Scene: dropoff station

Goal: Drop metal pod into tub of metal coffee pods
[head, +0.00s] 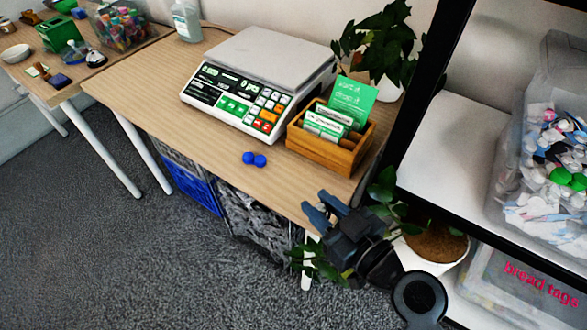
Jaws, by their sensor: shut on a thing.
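My gripper (318,211) is at the lower right of the head view, just off the table's front right corner. A dark crate (226,205) filled with grey, shiny-looking pieces stands on the floor under the table. They look like metal pods, but are too small to be sure. The gripper is to the right of this crate in the picture. The table edge hides the crate's back part.
A blue crate (200,194) is left of the dark one. A potted plant (432,247) and black-framed shelf (425,85) crowd the right. Carpet (120,250) is clear.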

